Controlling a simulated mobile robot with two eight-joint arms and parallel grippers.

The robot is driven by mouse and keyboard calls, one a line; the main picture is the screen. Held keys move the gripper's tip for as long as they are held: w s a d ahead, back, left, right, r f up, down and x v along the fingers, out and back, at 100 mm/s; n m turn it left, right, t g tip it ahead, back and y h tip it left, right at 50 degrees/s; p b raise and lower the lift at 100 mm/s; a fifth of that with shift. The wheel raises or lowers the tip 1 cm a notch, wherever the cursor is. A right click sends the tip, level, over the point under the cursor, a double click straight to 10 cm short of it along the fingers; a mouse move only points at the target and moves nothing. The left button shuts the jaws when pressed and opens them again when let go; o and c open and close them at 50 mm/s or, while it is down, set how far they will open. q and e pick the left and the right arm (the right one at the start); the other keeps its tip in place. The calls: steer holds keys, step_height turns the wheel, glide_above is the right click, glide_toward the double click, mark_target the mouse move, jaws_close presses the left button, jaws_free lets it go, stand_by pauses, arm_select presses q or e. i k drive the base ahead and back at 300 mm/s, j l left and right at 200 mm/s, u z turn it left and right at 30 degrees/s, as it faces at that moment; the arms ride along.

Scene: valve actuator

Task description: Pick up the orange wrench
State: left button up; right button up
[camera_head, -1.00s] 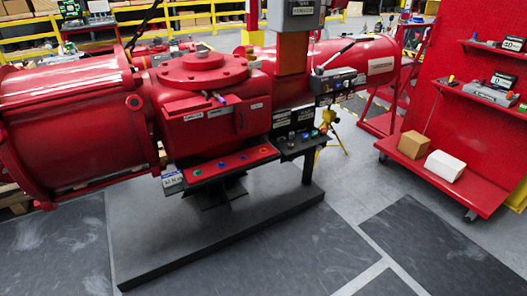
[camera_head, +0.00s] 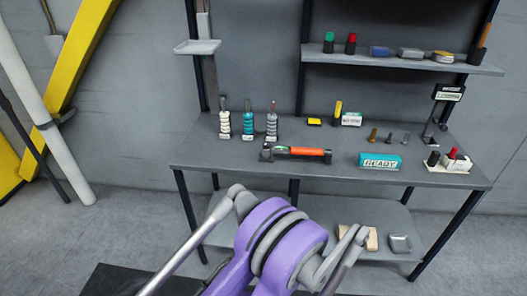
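The orange wrench (camera_head: 307,152) lies flat near the front edge of the grey workbench (camera_head: 215,153), left of the bench's middle. Its orange handle points right and its dark head is at the left end, with a small green patch beside it. Nothing holds it. A purple and grey jointed part rises from the bottom of the view in front of the bench, below the wrench and apart from it. I see no clear pair of gripper fingertips on it, and I make out neither gripper.
Three bottle-like items (camera_head: 248,122) stand behind the wrench at left. A teal READY box (camera_head: 380,162) lies to its right. An upper shelf (camera_head: 400,62) holds small items. A yellow beam (camera_head: 88,45) and white pipe (camera_head: 40,110) are at left. Grey floor between them is clear.

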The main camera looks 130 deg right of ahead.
mark_target(266, 154)
steer(key=z, duration=1.15)
steer(key=j+z, duration=0.1)
steer(key=z, duration=1.65)
steer(key=k+z, duration=0.1)
steer(key=z, duration=1.65)
steer(key=i+l, duration=0.1)
steer(key=i, duration=0.65)
steer(key=i+l, duration=0.1)
steer(key=i, duration=0.65)
